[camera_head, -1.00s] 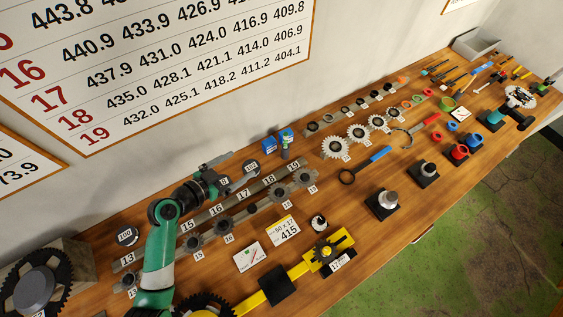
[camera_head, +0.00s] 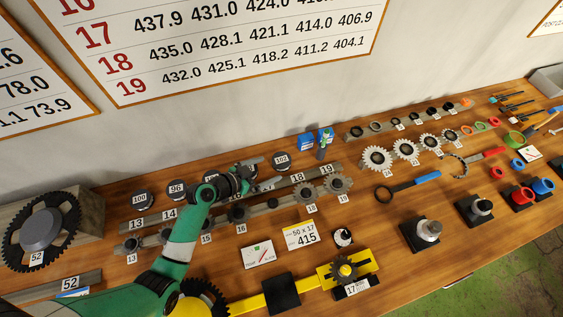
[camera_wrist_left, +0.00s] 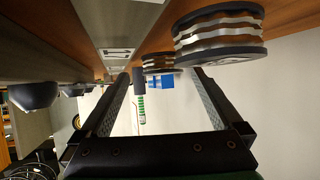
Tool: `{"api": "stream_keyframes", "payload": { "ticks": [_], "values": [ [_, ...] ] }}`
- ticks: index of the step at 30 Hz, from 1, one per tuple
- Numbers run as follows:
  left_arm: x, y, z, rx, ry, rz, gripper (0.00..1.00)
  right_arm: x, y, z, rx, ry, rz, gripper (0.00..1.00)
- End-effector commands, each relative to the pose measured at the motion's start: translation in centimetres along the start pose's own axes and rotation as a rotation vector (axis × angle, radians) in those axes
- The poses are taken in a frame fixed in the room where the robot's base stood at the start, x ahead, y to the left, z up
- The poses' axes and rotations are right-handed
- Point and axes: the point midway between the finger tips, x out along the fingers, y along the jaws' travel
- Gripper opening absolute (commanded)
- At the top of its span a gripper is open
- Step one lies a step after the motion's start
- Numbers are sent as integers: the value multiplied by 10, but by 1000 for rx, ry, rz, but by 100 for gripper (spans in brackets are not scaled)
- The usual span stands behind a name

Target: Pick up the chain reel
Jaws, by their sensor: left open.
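Several dark round chain reels stand in a row along the wall in the head view. They include reel 100 (camera_head: 142,199), reel 96 (camera_head: 177,188) and reel 102 (camera_head: 281,160). My left gripper (camera_head: 256,165) is among them, just left of reel 102, and its arm hides part of the row. In the left wrist view my left gripper (camera_wrist_left: 163,98) is open, with nothing held between its fingers. A large banded reel (camera_wrist_left: 220,38) is close by, at the right finger. A smaller-looking reel (camera_wrist_left: 158,62) shows farther off, between the fingers. My right gripper is not in view.
A numbered rail (camera_head: 165,226) with sprockets runs in front of the reels. Blue boxes (camera_head: 306,142) and a green-banded bottle (camera_head: 322,148) stand right of reel 102. A yellow tool (camera_head: 318,284) lies near the front edge. Bare wood lies around the blue-handled tool (camera_head: 412,184).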

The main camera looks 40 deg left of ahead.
Motion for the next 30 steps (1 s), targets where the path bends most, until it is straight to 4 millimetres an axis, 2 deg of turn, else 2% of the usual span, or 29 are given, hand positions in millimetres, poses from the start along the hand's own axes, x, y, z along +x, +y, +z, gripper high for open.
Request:
{"api": "stream_keyframes", "payload": {
  "ticks": [9,17,30],
  "values": [
    [47,-3,-3,0,-1,1,100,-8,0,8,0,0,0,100],
    [50,-3,-4,0,0,-1,100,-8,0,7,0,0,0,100],
    [49,-3,-4,0,0,-1,21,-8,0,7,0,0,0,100]
  ]
}}
